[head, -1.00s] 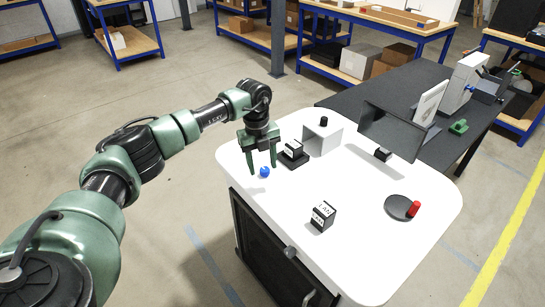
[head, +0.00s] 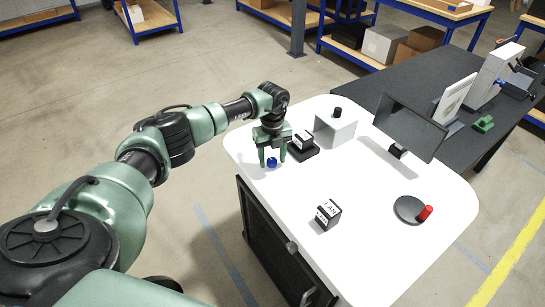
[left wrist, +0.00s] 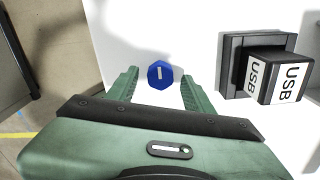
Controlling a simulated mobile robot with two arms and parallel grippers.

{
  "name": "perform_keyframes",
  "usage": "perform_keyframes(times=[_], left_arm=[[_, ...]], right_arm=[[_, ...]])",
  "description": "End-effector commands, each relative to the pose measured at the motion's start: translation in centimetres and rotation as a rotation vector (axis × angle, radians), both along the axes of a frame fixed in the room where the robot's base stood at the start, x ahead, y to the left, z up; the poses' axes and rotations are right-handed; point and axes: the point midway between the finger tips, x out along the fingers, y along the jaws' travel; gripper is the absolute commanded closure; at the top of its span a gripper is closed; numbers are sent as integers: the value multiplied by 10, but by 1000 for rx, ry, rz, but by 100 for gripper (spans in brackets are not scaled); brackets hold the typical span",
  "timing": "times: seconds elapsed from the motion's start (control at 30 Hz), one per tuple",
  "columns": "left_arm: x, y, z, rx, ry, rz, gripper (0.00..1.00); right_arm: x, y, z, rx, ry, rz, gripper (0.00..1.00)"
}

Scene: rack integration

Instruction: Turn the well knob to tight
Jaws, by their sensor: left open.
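A small blue knob (head: 271,162) sits near the left edge of the white table top. In the left wrist view the blue knob (left wrist: 160,75) has a short white mark on its face, close to upright in the picture. My left gripper (head: 272,164) is pointed down at the knob. In the left wrist view the left gripper (left wrist: 160,72) is open, one finger on each side of the knob, with gaps between. I cannot tell how far the fingertips are above the table. My right gripper is not in view.
A black USB block (left wrist: 275,78) on a dark base stands close right of the left gripper. A LAN block (head: 327,214), a white box with a black knob (head: 337,112), a monitor (head: 409,127) and a dark disc with a red handle (head: 424,213) share the white table (head: 375,255).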

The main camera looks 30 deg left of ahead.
Motion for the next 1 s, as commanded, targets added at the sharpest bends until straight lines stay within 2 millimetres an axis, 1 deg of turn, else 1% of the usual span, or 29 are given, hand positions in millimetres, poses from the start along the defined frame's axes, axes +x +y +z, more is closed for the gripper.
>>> perform_keyframes(times=[0.03, 0.07, 0.2, 0.27, 0.3, 0.4, 0.53, 0.77, 1.0], left_arm=[[0, 0, -1, 0, 0, 0, 48], [0, 0, -1, 0, 0, 0, 48], [0, 0, -1, 0, 0, -1, 48], [0, 0, -1, 0, 0, -1, 65], [0, 0, -1, 0, 0, -1, 76], [0, 0, -1, 0, 0, -1, 100], [0, 0, -1, -1, -1, -2, 100], [0, 0, -1, 0, -1, -47, 100], [0, 0, -2, 0, -1, -194, 100]], right_arm=[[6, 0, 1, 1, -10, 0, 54], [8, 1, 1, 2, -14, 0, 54], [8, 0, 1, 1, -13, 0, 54], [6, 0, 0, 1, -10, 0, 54], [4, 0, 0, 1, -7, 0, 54], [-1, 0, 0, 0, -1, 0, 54], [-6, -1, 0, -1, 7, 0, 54], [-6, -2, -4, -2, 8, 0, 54], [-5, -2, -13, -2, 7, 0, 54]])
